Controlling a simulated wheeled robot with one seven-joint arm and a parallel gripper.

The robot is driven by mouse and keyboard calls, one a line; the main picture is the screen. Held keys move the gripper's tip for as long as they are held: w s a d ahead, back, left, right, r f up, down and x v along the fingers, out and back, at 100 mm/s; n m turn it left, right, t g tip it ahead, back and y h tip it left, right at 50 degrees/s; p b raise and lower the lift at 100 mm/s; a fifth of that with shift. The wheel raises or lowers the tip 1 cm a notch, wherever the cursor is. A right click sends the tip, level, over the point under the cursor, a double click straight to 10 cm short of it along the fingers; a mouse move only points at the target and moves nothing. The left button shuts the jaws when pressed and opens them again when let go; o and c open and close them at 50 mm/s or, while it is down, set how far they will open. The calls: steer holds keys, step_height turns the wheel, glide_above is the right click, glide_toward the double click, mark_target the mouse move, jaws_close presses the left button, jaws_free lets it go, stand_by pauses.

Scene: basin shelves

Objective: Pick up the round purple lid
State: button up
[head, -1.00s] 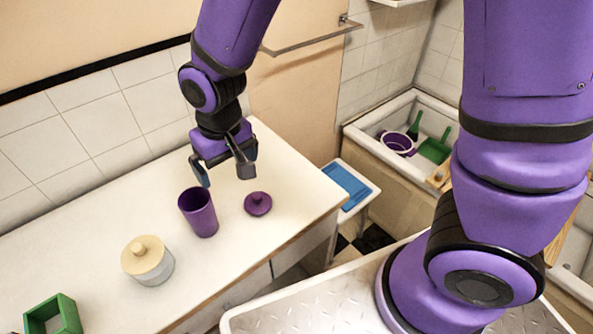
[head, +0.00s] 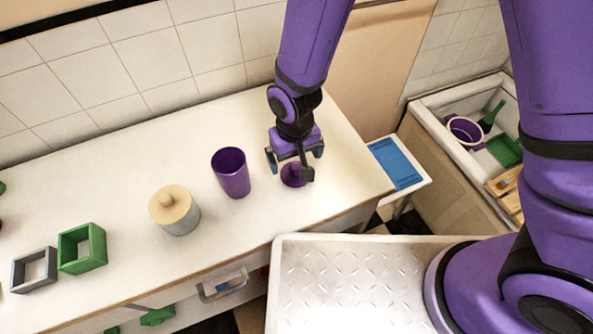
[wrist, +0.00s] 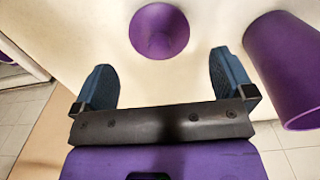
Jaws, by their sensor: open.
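The round purple lid (head: 291,175) lies on the white counter, partly hidden behind my gripper in the head view. In the wrist view the lid (wrist: 159,32) shows whole, with its knob facing the camera, beyond the fingertips and roughly midway between them. My gripper (head: 296,165) is open and empty, over the lid in the head view. Its two blue-grey fingers (wrist: 165,80) stand wide apart in the wrist view and do not touch the lid. A purple cup (head: 232,175) stands upright to the left of the lid; it also shows at the right of the wrist view (wrist: 285,65).
A pale jar with a wooden-coloured lid (head: 175,210) stands left of the cup. Green (head: 82,250) and grey (head: 35,270) square frames sit further left. The counter (head: 130,165) ends right of the lid. A basin (head: 435,115) holds a purple-and-white pot and green items.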

mark_target(295, 166)
steer(key=shift+w+f, duration=0.1)
steer(key=shift+f, duration=2.55)
steer(key=shift+c, duration=0.2)
steer(key=c, duration=0.8)
steer(key=shift+r, duration=0.15)
